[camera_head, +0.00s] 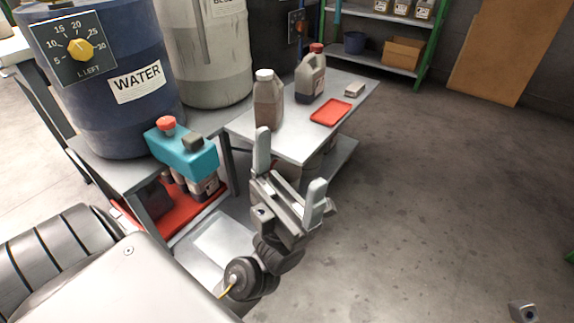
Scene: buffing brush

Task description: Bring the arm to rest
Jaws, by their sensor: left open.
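My left gripper (289,167) is open, with its two pale fingers spread apart and nothing between them. It is held up in front of the near end of the grey side table (290,146) and covers part of that table's edge. I cannot tell its exact gap to the table. A small pale block (355,90), perhaps a brush, lies at the table's right edge. My right gripper's fingers do not show; only a small grey part (523,311) is at the bottom right corner.
A brown jug (268,103), a grey jug with red cap (310,78) and a red tray (331,112) are on the table. Left stand a blue WATER drum (110,120), a pale drum (215,60) and a teal dispenser (185,150). The floor at right is clear.

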